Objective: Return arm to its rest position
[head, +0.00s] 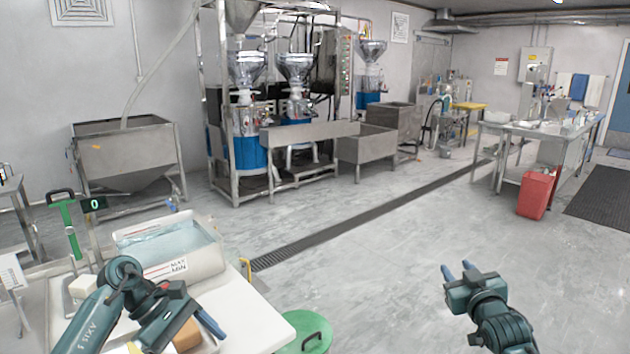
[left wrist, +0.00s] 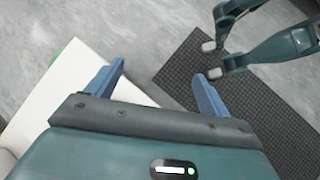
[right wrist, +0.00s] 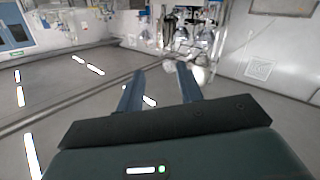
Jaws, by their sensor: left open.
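My left gripper (head: 212,326) is at the lower left of the head view, over the white table with its fingers pointing down. In the left wrist view the left gripper's (left wrist: 159,72) two blue fingers stand wide apart with nothing between them. My right gripper (head: 458,270) is raised over open floor at the lower right of the head view. In the right wrist view the right gripper's (right wrist: 160,70) fingers are apart and empty.
The white table (head: 255,318) carries a white bin (head: 185,262) and a brown block (head: 187,335) close to my left gripper. A green round lid (head: 308,335) is beside the table. A red bin (head: 536,192) stands farther right. The middle floor is clear.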

